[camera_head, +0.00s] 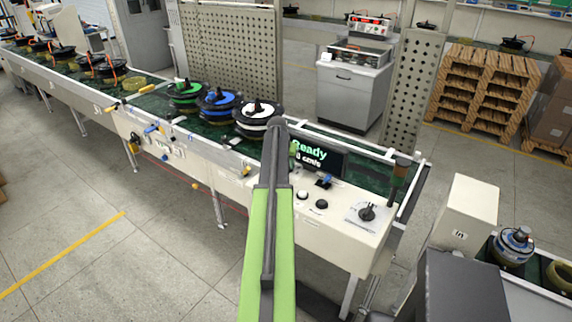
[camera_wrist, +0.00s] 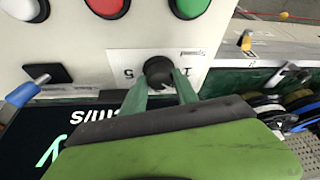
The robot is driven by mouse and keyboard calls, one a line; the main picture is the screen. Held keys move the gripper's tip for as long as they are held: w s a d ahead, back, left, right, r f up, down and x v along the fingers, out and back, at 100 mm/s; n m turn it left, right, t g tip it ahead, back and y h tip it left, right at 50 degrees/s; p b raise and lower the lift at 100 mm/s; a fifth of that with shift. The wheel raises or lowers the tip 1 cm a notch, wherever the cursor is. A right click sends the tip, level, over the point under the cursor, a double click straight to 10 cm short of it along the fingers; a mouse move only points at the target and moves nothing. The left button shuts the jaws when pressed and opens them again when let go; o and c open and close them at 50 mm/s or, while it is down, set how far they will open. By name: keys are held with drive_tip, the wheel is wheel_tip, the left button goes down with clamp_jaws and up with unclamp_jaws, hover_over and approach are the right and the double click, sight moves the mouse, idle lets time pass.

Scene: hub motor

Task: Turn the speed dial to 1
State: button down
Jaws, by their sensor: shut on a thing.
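The speed dial is a black round knob (camera_wrist: 158,71) on a white scale plate (camera_wrist: 120,63) in the wrist view. The plate shows an upside-down 5 to the knob's left and a 1 to its right. My gripper (camera_wrist: 161,83) has its two green fingers closed on the knob, one on each side. Where the knob points is not clear. In the head view my arm hides this dial. The display (camera_head: 318,158) reads "Ready" above a cm/s value, partly covered by my arm.
A red button (camera_wrist: 106,5) and a green button (camera_wrist: 188,6) sit near the dial. White (camera_head: 258,113), blue (camera_head: 218,100) and green (camera_head: 184,90) topped hub motors stand on the conveyor.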

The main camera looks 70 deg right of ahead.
drive_tip(key=n+t, duration=0.1)
drive_tip(key=n, duration=0.2)
drive_tip(key=shift+d+r, duration=0.1)
drive_tip(key=shift+d, duration=0.1)
drive_tip(key=shift+n+t, duration=0.7)
drive_tip(key=shift+n, duration=0.9)
drive_tip(key=shift+y, duration=0.3)
drive_tip(key=c, duration=0.9)
unclamp_jaws()
drive_tip(key=shift+c, duration=0.2)
